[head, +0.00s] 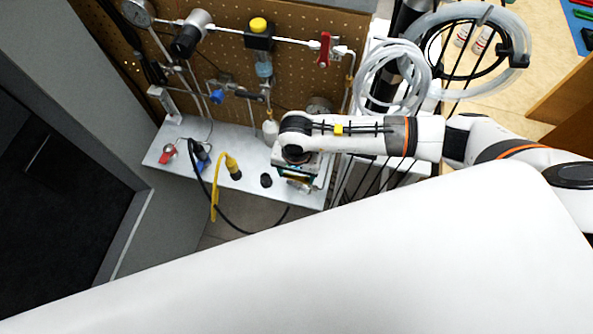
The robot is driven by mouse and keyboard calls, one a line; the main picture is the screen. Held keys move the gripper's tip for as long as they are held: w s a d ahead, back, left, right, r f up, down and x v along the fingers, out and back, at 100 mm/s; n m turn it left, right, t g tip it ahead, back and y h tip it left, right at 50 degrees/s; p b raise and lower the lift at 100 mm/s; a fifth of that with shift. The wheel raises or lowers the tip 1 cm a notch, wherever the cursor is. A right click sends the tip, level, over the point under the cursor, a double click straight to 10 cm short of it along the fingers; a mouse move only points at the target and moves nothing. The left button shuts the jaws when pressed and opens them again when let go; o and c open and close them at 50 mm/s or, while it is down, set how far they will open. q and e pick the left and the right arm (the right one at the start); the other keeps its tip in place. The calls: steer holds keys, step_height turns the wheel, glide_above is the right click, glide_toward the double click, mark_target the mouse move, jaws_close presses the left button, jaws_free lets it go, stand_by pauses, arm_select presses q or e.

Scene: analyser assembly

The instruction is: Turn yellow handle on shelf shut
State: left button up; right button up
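A yellow handle (231,163) stands on the white shelf (178,135), near the shelf's front edge. A longer yellow piece (214,196) hangs down past the edge just left of it. My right arm comes in from the right over the shelf. My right gripper (298,184) is at the shelf's right end, to the right of the yellow handle and apart from it. The arm's wrist hides much of the gripper, so I cannot tell whether it is open or shut. My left gripper is not in view.
A red handle (168,152) and blue fittings (202,161) sit at the shelf's left. A pegboard (285,75) with pipes, a gauge and a red valve lever (324,50) rises behind. Coiled clear tubing (393,77) hangs right, near my arm. A black cable loops below the shelf.

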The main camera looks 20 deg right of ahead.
steer(key=shift+c, duration=0.4)
steer(key=shift+w+f+m+b, duration=0.15)
steer(key=shift+m+b, duration=0.6)
steer(key=shift+m, duration=0.05)
steer(key=shift+w+d+m+b, duration=0.1)
steer(key=shift+d+m+b, duration=0.05)
steer(key=shift+m+b, duration=0.45)
steer(key=shift+w+d+m+b, duration=0.1)
steer(key=shift+d+m+b, duration=0.05)
steer(key=shift+m+b, duration=0.4)
steer(key=m+b, duration=0.1)
steer(key=m, duration=0.1)
steer(key=d+m+b, duration=0.1)
steer(key=m+b, duration=0.1)
steer(key=shift+w+m, duration=0.2)
steer(key=shift+m, duration=0.05)
steer(key=m+b, duration=0.2)
steer(key=d+m+b, duration=0.1)
steer(key=m, duration=0.2)
steer(key=shift+b, duration=0.35)
steer(key=shift+s+d+m+b, duration=0.1)
steer(key=shift+d+m+b, duration=0.15)
steer(key=shift+m+b, duration=0.65)
steer(key=shift+s+d+m+b, duration=0.1)
steer(key=shift+d+m+b, duration=0.15)
steer(key=shift+m, duration=1.15)
steer(key=o, duration=1)
